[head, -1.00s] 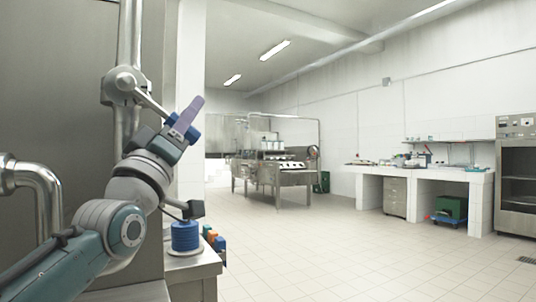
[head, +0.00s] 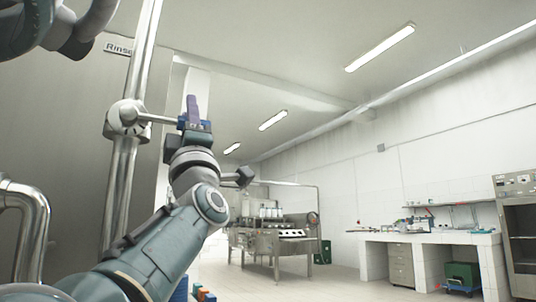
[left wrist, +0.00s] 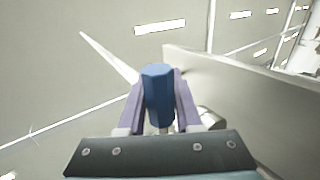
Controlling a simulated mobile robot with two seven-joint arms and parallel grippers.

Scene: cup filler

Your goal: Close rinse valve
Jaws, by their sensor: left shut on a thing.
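The rinse valve (head: 127,118) is a round metal body on a vertical steel pipe, under a sign (head: 118,48) that reads "Rinse". Its thin metal lever (head: 158,119) points right, nearly level, and ends in a blue grip (head: 183,123). My left gripper (head: 193,110) is at that end of the lever. In the left wrist view the purple fingers of my left gripper (left wrist: 159,100) are shut on the blue grip (left wrist: 158,82), one on each side. The inner faces of the fingers are hidden. My right gripper is not in view.
A large grey metal wall (head: 70,110) stands behind the pipe. A bent steel pipe (head: 35,215) is at the lower left. A filling machine (head: 280,235) and a white counter (head: 420,240) stand farther back, with open floor before them.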

